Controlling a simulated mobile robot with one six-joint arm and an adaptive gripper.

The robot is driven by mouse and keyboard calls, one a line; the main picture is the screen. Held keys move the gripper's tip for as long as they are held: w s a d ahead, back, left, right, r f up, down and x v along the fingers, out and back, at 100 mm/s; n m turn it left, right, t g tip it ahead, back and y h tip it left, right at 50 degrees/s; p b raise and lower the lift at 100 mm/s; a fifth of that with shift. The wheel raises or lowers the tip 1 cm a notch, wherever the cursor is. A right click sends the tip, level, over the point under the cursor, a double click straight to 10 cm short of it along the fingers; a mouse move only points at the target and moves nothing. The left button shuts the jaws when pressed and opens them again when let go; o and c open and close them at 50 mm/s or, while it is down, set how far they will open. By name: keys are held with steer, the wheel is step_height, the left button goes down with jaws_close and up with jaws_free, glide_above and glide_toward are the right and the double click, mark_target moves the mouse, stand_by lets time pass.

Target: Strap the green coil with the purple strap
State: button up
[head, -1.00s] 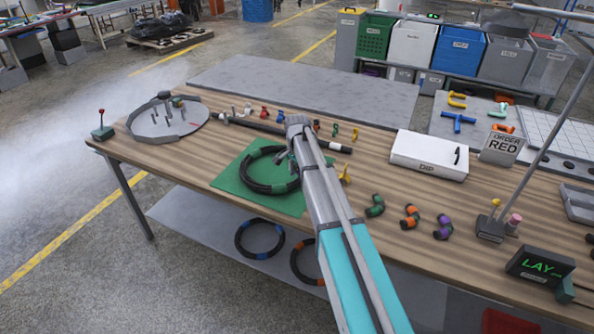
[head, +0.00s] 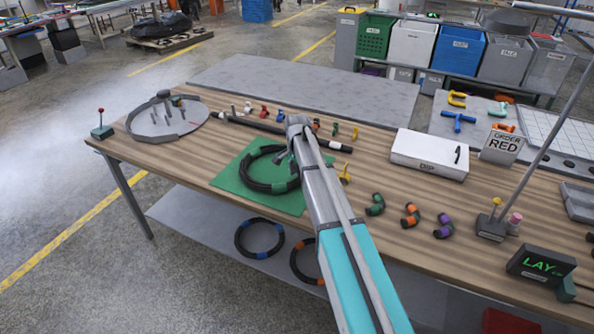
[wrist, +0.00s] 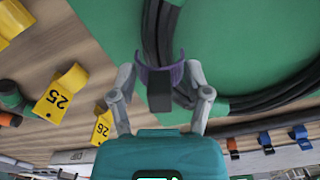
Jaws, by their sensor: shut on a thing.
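The green coil (head: 268,187) is a black hose ring with green bands, lying on a green mat (head: 230,180) on the workbench. In the wrist view, black hose strands (wrist: 155,35) run down to my gripper (wrist: 163,85). My gripper is shut on the purple strap (wrist: 177,75), a C-shaped piece with its open side toward the strands. The strap is right at the hose, but I cannot tell whether it encloses or touches it. In the head view, my gripper (head: 284,157) is at the coil's upper right, and my arm hides part of the coil there.
A white box (head: 428,157) and an ORDER RED sign (head: 500,146) stand to the right. Short green (head: 375,205), orange (head: 410,215) and purple (head: 443,227) banded pieces lie nearer. A round grey tray (head: 165,122) sits at left.

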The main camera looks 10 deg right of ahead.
mark_target(297, 178)
steer(key=shift+f+b, duration=1.5)
steer(key=shift+f, duration=0.1)
stand_by(1.0)
steer(key=o, duration=1.3)
steer(key=shift+r, duration=0.2)
